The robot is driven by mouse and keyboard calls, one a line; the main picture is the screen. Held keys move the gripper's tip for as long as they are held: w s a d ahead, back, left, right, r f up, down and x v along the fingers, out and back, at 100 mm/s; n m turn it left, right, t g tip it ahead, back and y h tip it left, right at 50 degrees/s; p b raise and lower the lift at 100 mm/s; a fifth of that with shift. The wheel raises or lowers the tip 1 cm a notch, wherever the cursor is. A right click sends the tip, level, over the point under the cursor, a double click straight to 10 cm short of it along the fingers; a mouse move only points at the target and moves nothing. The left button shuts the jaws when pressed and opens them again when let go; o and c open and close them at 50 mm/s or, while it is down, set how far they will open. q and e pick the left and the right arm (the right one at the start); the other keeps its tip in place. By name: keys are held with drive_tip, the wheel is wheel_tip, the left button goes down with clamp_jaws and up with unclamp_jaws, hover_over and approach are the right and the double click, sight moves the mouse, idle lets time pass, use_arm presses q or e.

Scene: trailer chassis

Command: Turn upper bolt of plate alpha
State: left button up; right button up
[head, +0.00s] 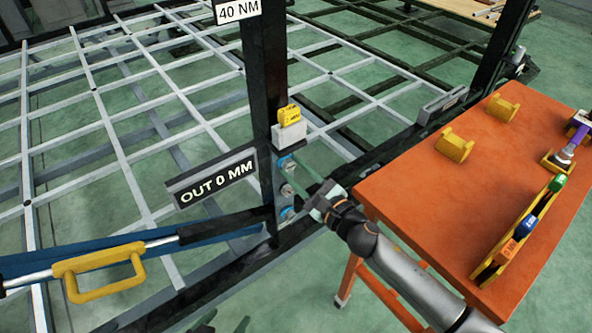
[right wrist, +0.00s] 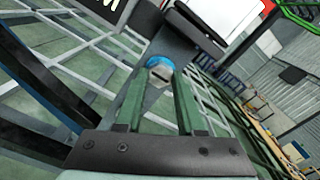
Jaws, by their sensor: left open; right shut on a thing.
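A dark upright post (head: 262,85) carries a column of bolts with blue collars. The upper bolt (head: 286,163) is just below a pale block; a middle bolt (head: 287,190) and a lower bolt (head: 288,213) are under it. My right gripper (head: 296,172) reaches in from the right with green fingers. In the right wrist view the fingers (right wrist: 160,92) are shut on a silver bolt head with a blue collar (right wrist: 160,64). It appears to be the upper bolt, though the fingers partly hide the column. My left gripper (head: 222,325) barely shows at the bottom edge, open and apart from the bolts.
A yellow piece (head: 289,114) sits on the pale block. Signs read "OUT 0 MM" (head: 212,179) and "40 NM" (head: 237,10). A bar with a yellow handle (head: 103,273) lies left. An orange table (head: 425,190) with yellow holders and tools stands right, close to my right arm.

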drive_tip(key=c, duration=0.4)
clamp_jaws()
drive_tip(key=shift+m, duration=0.3)
